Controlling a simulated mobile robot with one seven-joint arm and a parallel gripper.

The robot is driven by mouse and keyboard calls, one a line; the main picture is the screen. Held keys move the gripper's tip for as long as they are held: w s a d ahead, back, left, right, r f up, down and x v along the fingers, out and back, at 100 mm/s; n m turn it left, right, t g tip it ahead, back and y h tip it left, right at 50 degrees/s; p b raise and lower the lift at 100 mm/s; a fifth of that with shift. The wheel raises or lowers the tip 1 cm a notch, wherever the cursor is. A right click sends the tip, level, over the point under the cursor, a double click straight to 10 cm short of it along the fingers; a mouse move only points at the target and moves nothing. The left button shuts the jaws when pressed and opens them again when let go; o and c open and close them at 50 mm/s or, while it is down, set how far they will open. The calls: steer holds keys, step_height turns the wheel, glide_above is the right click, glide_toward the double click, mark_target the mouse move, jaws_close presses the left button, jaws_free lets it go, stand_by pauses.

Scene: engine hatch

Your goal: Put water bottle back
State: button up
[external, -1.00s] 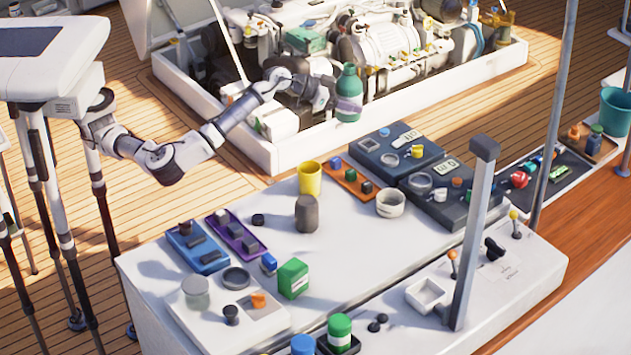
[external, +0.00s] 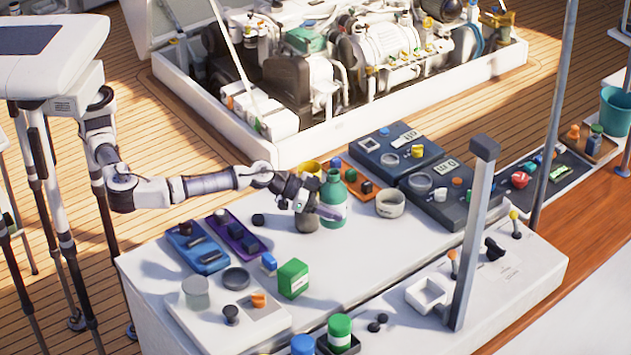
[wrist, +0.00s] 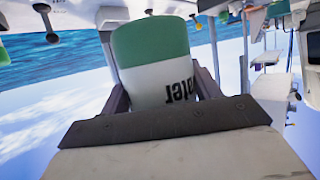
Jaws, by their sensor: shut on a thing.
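The water bottle (external: 333,190) is green with a white label. My gripper (external: 318,204) is shut on it from the left and holds it upright over the white console top. I cannot tell whether its base touches the surface. In the wrist view the bottle (wrist: 150,60) sits between the two fingers (wrist: 160,98), and part of the word "water" shows on its label. A dark grey cup (external: 306,223) is close to the left of the bottle, partly hidden behind my gripper.
A yellow cup (external: 311,168) stands just behind the bottle, partly hidden. A green box (external: 293,278) stands in front. The console (external: 370,255) is clear in front of the bottle.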

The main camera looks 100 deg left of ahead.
step_height(320, 180, down, 12)
steer(key=shift+a+f+p, duration=0.1)
steer(key=shift+f+p, duration=0.15)
steer(key=shift+p, duration=0.65)
steer(key=shift+f, duration=0.1)
steer(key=shift+f, duration=0.15)
steer(key=o, duration=1.2)
steer(key=shift+r, duration=0.3)
steer(key=shift+s, duration=0.35)
steer(key=b+v, duration=0.3)
steer(key=v, duration=0.8)
steer(key=shift+s+r, duration=0.1)
steer(key=shift+r, duration=0.1)
